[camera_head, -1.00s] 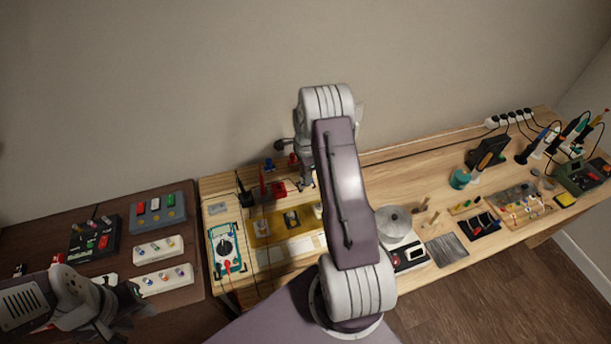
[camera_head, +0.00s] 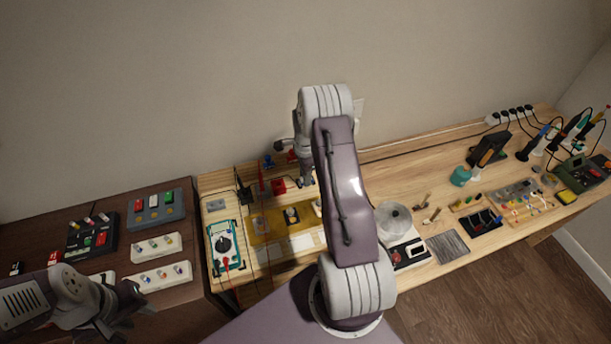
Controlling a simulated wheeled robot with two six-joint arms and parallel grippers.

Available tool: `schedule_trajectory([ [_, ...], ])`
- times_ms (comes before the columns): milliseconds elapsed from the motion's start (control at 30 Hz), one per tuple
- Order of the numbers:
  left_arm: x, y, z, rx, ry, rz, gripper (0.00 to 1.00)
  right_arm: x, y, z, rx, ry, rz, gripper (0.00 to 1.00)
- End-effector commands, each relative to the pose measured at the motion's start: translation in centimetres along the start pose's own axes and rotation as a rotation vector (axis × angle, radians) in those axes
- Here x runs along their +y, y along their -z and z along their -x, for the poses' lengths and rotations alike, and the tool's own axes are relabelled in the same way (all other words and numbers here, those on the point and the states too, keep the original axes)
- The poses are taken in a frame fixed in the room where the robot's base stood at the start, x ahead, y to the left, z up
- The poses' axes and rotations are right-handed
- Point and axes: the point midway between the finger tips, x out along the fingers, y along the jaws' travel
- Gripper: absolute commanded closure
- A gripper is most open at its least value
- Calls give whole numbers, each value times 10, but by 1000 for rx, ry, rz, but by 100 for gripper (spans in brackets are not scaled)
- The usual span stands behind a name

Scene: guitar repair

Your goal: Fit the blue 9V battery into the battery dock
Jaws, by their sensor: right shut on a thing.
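My right arm rises through the middle of the head view, and its gripper (camera_head: 306,182) is over the back of the wooden bench, beside a red block. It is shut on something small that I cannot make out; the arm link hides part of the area. I cannot clearly identify the blue 9V battery. A yellow plate (camera_head: 268,234) with several small dark and metallic blocks lies in front of the gripper, partly behind my arm; I cannot tell whether it is the battery dock. My left gripper (camera_head: 133,307) is at the lower left, near the dark table's front; its jaw opening is unclear.
A teal multimeter (camera_head: 224,246) lies left of the yellow plate. A red block (camera_head: 278,186) stands near the right gripper. The dark table holds a grey block (camera_head: 156,209) and white trays (camera_head: 161,276) with small parts. Tools crowd the bench's far right.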

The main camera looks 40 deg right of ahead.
Motion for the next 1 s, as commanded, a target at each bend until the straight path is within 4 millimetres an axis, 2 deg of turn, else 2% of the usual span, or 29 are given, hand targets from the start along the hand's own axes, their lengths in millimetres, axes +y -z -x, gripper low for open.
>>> schedule_trajectory([
  [300,0,0,-1,0,0,0,64,0,0,-2,0,0,0,100],
  [333,0,0,-1,0,0,0,64,0,0,-2,0,0,0,71],
  [400,0,0,-1,0,0,0,64,0,0,-2,0,0,0,52],
  [633,0,0,-1,0,0,0,64,0,0,-2,0,0,0,51],
  [667,0,0,-1,0,0,0,64,0,0,-2,0,0,0,48],
  [700,0,0,-1,0,0,0,64,0,0,-2,0,0,0,37],
  [733,0,0,-1,0,0,0,64,0,0,-2,0,0,0,33],
  [1000,0,0,-1,0,0,0,64,0,0,-2,0,0,0,33],
])
